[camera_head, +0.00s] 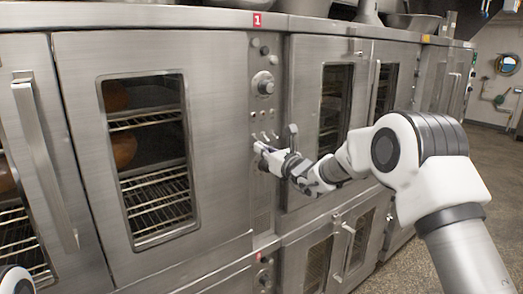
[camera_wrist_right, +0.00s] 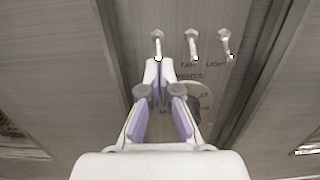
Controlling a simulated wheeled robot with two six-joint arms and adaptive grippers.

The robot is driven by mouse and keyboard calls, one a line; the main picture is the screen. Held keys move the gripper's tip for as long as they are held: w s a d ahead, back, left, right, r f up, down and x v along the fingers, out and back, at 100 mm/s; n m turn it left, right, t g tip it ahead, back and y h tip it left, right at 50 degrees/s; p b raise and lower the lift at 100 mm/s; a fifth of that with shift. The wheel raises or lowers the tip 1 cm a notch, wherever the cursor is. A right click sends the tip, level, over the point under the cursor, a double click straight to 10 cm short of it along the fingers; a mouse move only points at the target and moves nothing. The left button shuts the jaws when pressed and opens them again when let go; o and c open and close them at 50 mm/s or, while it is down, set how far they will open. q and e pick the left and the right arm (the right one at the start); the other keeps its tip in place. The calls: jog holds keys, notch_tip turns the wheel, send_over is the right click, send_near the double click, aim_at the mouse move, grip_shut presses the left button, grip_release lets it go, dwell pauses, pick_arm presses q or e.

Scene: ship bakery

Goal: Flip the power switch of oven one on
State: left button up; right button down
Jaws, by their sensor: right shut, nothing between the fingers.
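Oven one (camera_head: 225,70) is a stainless steel oven with a red "1" label (camera_head: 257,20) above its control panel (camera_head: 263,110). In the right wrist view a row of three small toggle switches shows on the panel; the leftmost switch (camera_wrist_right: 157,42) is right in front of my right gripper (camera_wrist_right: 159,68). My right gripper, also in the head view (camera_head: 259,148), is shut and empty, with its tips at the lower part of the panel, at or very near that switch. I cannot tell whether they touch. A dial (camera_wrist_right: 195,98) is partly hidden behind the fingers. My left gripper is not in view.
A round knob (camera_head: 263,83) sits higher on the panel. Oven one's windowed door (camera_head: 150,160) is shut, with round loaves on racks inside. More ovens (camera_head: 335,90) stand to the right. Open floor (camera_head: 495,170) lies at the far right.

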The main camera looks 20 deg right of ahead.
aim_at(257, 138)
jog(key=shift+r, duration=0.15)
jog(key=shift+s+d+r+g+h+p, duration=0.15)
jog(key=shift+r+g+h+p, duration=0.25)
jog(key=shift+g+p, duration=0.4)
jog(key=g+p, duration=0.1)
jog(key=p, duration=0.1)
jog(key=r+g+p, duration=0.1)
jog(key=g+p, duration=0.1)
jog(key=p, duration=0.1)
jog(key=shift+s+h, duration=0.3)
jog(key=shift+h, duration=0.1)
jog(key=shift+r+p, duration=0.6)
jog(key=shift+r, duration=0.3)
jog(key=shift+r, duration=0.1)
